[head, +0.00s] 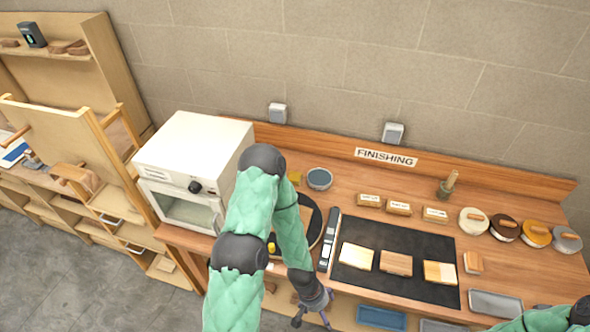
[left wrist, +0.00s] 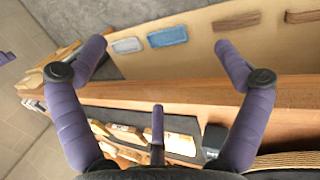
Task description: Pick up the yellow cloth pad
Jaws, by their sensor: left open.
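The yellow cloth pad (head: 537,234) looks to be the round yellow one with a wooden handle in the row of pads at the right end of the bench, in the head view. My left gripper (head: 315,308) is at the bench's front edge, far to the left of the pad. In the left wrist view its purple fingers (left wrist: 160,48) are spread apart with nothing between them. I cannot make out the yellow pad in that view. Part of my right arm shows at the lower right of the head view, but its gripper does not.
Cream (head: 473,221), brown (head: 505,229) and grey (head: 567,240) pads flank the yellow one. A dark mat (head: 385,285) with wood samples lies mid-bench. A white oven (head: 190,150) stands at left. A blue tray (head: 381,317) is below the front edge.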

